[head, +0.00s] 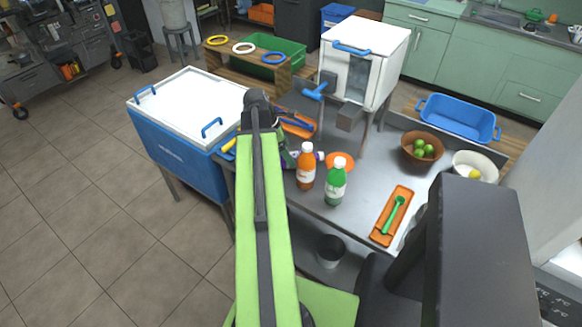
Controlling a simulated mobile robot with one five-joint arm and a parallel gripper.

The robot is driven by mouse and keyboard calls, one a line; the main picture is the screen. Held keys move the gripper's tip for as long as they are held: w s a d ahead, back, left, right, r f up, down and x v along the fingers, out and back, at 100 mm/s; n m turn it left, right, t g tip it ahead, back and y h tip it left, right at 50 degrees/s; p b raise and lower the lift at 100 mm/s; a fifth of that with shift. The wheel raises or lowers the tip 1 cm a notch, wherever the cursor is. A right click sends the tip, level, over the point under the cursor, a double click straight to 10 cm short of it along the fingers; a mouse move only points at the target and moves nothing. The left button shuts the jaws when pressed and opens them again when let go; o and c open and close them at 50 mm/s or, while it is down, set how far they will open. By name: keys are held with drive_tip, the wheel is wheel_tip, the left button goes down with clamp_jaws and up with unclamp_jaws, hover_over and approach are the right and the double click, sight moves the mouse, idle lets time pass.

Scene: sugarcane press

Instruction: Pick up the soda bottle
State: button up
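Two soda bottles stand upright close together near the front edge of the grey metal counter. My green and black arm reaches up the picture to the left of both bottles. My gripper is not clearly visible; the arm's end is hidden behind its own links. Small dark and purple parts show left of and behind the orange bottle, and I cannot tell what they are.
An orange tray (380,235) with a green spoon (394,214) lies right of the bottles. A brown bowl of limes (408,153), a white bowl (490,160) and a blue tub (458,121) sit farther right. The white press (392,48) stands behind. A blue cooler (172,152) is left.

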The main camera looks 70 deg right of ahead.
drive_tip(key=b+x, duration=0.2)
drive_tip(key=w+b+x, duration=0.1)
drive_tip(key=b+x, duration=0.1)
drive_tip(key=shift+s+d+f, duration=0.1)
drive_tip(key=shift+d+f, duration=0.1)
drive_tip(key=shift+f, duration=0.2)
drive_tip(key=shift+s+d+f+b, duration=0.1)
drive_tip(key=shift+s+f+b, duration=0.1)
drive_tip(key=shift+f+b, duration=0.2)
drive_tip(key=shift+r, duration=0.25)
drive_tip(key=shift+c, duration=0.3)
clamp_jaws()
